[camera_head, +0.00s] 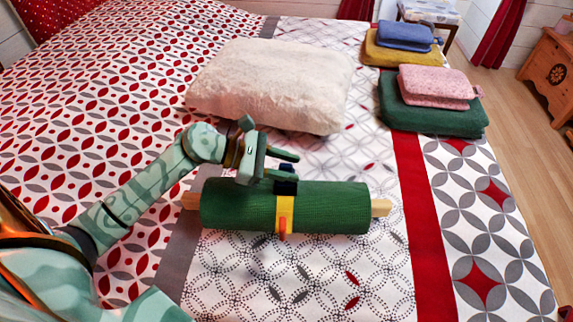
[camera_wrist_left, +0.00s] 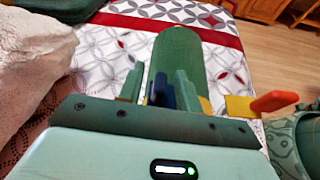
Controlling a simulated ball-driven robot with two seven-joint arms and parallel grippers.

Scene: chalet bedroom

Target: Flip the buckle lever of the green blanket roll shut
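The green blanket roll (camera_head: 340,208) lies across the bed with a wooden rod showing at each end. A yellow strap (camera_head: 285,207) goes around its middle. An orange lever (camera_head: 283,228) sticks out from the strap on the near side; it also shows in the left wrist view (camera_wrist_left: 274,101), standing out from the roll. A dark blue buckle block (camera_head: 286,187) sits on top of the roll. My left gripper (camera_head: 290,166) is open at the top of the roll, its fingers on either side of the dark blue block. Contact is unclear.
A fluffy cream pillow (camera_head: 270,85) lies behind the roll. A pink cushion (camera_head: 437,86) on a green one (camera_head: 432,120), and a blue cushion (camera_head: 405,36) on a mustard one (camera_head: 385,54), lie farther right. The bed in front of the roll is clear.

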